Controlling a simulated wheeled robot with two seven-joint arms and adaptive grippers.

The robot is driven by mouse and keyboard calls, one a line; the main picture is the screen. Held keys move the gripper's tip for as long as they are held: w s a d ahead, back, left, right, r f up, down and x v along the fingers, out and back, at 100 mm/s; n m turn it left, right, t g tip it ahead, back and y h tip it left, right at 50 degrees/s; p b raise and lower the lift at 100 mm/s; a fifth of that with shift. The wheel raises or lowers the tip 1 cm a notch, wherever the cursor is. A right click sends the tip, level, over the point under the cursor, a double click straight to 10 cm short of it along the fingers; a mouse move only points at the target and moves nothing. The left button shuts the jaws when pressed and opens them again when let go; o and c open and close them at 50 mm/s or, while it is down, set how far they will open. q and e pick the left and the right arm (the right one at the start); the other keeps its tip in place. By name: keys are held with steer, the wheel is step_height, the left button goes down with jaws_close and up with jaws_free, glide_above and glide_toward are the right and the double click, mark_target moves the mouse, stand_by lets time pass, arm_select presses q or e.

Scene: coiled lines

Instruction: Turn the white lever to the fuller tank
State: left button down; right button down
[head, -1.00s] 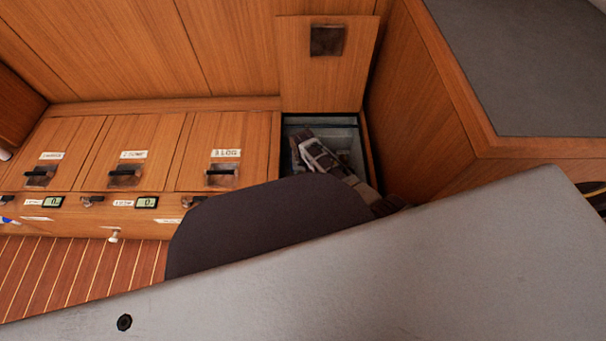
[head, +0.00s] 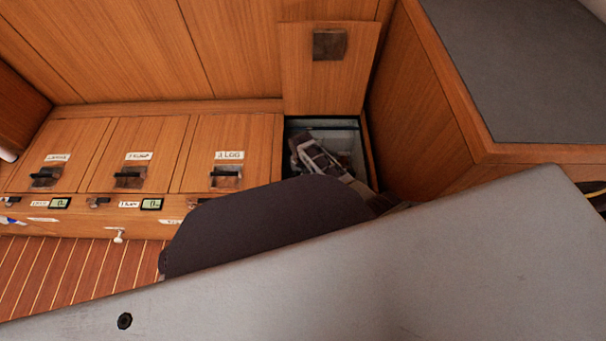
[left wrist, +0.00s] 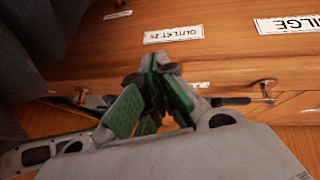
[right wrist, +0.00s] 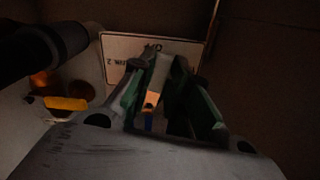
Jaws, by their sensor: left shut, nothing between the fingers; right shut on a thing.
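My right gripper (head: 315,158) reaches down into the open locker (head: 290,127) at the right end of the bench. In the right wrist view its fingers (right wrist: 165,85) are shut on a pale, narrow piece that looks like the white lever (right wrist: 156,80); its base is mostly hidden and dark. A white plate with upside-down print (right wrist: 122,47) is behind it. My left gripper (left wrist: 160,75) is shut and empty in front of wooden panelling, and is not seen in the head view. Two small digital displays (head: 60,203) and (head: 151,204) sit on the bench front; their readings are too blurred to tell.
Three closed labelled lids (head: 226,156) line the bench. The raised locker lid (head: 325,75) leans against the back wall. A grey surface (head: 400,260) and a dark rounded shape (head: 260,220) block the foreground. A dark hose (right wrist: 45,45) runs beside the right gripper. Latches (left wrist: 265,88) are near the left gripper.

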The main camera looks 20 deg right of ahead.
steer(key=shift+w+a+r+m+p, duration=0.15)
steer(key=shift+m+p, duration=0.1)
steer(key=shift+m, duration=0.2)
steer(key=shift+w+a+f+m+p, duration=0.1)
steer(key=shift+a+m+p, duration=0.1)
steer(key=shift+m, duration=0.25)
steer(key=shift+w+a+m, duration=0.1)
steer(key=shift+m, duration=0.2)
arm_select(q)
steer(key=r, duration=0.1)
steer(key=a+r, duration=0.1)
steer(key=shift+w+a+r+g, duration=0.1)
steer(key=shift+a+r+g, duration=0.05)
steer(key=shift+r+g, duration=0.25)
arm_select(e)
steer(key=c, duration=1.4)
jaws_free()
steer(key=shift+o, duration=0.2)
arm_select(q)
steer(key=shift+f, duration=0.25)
